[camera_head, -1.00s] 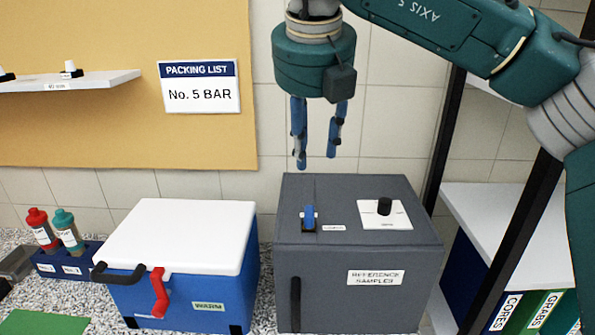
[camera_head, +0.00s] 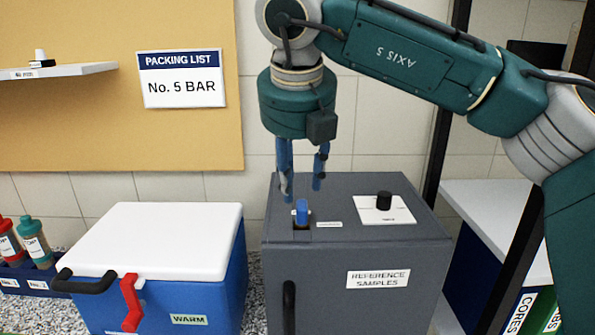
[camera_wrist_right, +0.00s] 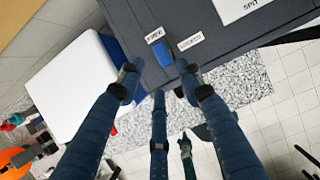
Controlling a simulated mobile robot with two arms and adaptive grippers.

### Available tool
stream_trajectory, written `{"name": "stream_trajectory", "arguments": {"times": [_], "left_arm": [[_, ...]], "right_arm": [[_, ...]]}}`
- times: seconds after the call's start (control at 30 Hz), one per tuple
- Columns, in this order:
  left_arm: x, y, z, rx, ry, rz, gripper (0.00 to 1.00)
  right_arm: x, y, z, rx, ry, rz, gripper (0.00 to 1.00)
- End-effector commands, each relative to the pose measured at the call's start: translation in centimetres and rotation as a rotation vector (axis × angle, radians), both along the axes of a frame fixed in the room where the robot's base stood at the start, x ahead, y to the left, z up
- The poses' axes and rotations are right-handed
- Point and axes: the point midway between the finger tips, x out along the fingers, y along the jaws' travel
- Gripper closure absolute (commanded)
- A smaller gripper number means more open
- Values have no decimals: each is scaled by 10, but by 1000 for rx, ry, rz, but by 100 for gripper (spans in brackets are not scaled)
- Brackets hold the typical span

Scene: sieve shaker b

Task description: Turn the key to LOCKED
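The blue key (camera_head: 302,211) stands up from a dark plate on top of the grey box (camera_head: 352,276), near its left edge. In the right wrist view the key (camera_wrist_right: 162,54) sits just below a label that appears to read FREE (camera_wrist_right: 155,35). A second label, apparently LOCKED (camera_wrist_right: 190,41), is to its right. My right gripper (camera_head: 303,184) points down just above and behind the key. Its fingers are apart and empty, and the key shows beyond their tips in the wrist view. My left gripper cannot be made out.
A black knob (camera_head: 384,200) on a white plate stands right of the key. A blue cooler (camera_head: 205,295) with a white lid (camera_head: 160,236) and red latch stands to the left. A dark shelf post (camera_head: 441,120) rises at right.

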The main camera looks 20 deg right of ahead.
Motion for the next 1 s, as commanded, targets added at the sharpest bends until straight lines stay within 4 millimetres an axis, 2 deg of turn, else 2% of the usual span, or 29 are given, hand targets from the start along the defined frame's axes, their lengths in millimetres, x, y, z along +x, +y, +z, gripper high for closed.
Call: {"name": "stream_trajectory", "arguments": {"times": [0.1, 0.43, 0.6, 0.9, 1.0], "left_arm": [[6, -1, 10, -2, -10, 0, 100], [-4, 0, 24, 0, 5, 0, 100], [-7, 0, 26, 0, 10, -1, 100], [-8, 0, 26, 0, 11, -1, 100], [-8, 0, 26, 0, 11, -1, 100]], "right_arm": [[7, -4, -18, -1, 5, -2, 64], [26, -10, -67, 0, 4, -2, 64], [31, -11, -79, 0, 3, -1, 64], [31, -11, -81, 1, 2, -1, 64], [31, -11, -81, 1, 2, -1, 83]]}}
